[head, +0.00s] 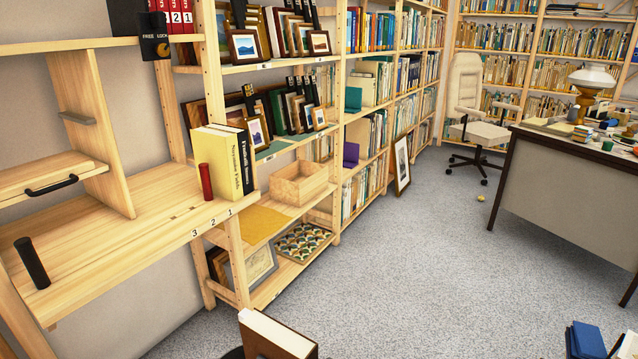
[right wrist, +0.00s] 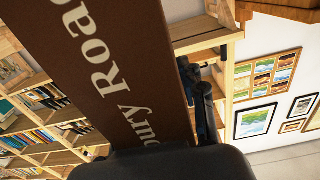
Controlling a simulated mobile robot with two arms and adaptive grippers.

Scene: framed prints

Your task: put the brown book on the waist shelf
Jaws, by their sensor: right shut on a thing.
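The brown book (head: 272,338) is at the bottom edge of the head view, its pale page edges up, in front of the shelves and apart from them. In the right wrist view its brown cover (right wrist: 105,65) fills the left, with pale letters ending in "bury Road". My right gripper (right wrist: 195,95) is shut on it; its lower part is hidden. The waist shelf, seemingly the wooden board marked 3 2 1 (head: 110,222), is at the left. A yellow book (head: 218,165) and a black book (head: 245,160) stand upright at its right end. My left gripper is out of view.
A red cylinder (head: 206,182) stands left of the yellow book, and a black cylinder (head: 32,263) stands at the board's left end. The board between them is bare. A desk (head: 565,190) stands right; open carpet lies between.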

